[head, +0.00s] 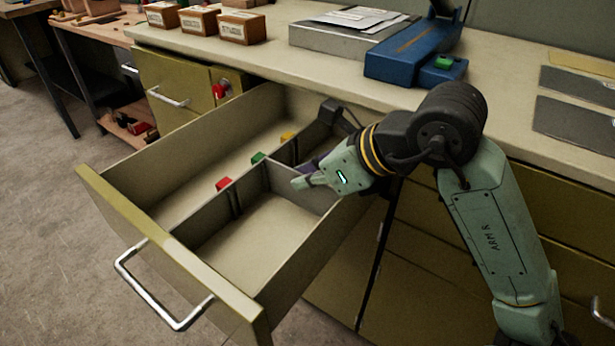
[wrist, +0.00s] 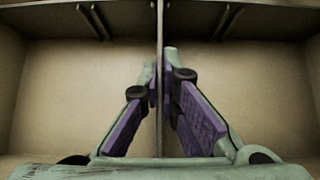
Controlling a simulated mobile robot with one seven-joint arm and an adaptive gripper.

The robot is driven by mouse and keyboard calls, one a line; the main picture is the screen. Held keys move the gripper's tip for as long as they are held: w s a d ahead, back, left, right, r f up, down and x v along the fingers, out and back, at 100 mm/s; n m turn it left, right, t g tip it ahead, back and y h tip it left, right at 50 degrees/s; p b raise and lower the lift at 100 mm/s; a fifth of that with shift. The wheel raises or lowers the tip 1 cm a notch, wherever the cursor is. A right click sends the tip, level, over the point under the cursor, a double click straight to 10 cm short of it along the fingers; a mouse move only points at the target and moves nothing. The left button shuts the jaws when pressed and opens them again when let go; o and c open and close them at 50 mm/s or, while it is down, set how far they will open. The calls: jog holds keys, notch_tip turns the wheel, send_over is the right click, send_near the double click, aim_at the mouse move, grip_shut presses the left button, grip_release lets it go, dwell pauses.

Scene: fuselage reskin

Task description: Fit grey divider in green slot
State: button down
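The grey divider (head: 285,184) stands upright in the open drawer. It runs from the long inner rail at the green marker (head: 258,158) across to the drawer's right wall. In the wrist view the divider (wrist: 160,110) is a thin vertical line meeting the rail between two other slot brackets. Its lower edge is hidden, so I cannot tell how deep it sits. My gripper (head: 300,180) is over the divider.
A red marker (head: 223,184) and a yellow marker (head: 288,137) flank the green one on the rail. The drawer walls (head: 130,228) surround my gripper. The near right compartment is empty. Small boxes (head: 243,27) and a blue tool (head: 415,50) stand on the countertop.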

jog(key=c, duration=1.7)
grip_release()
jog(key=v, duration=1.2)
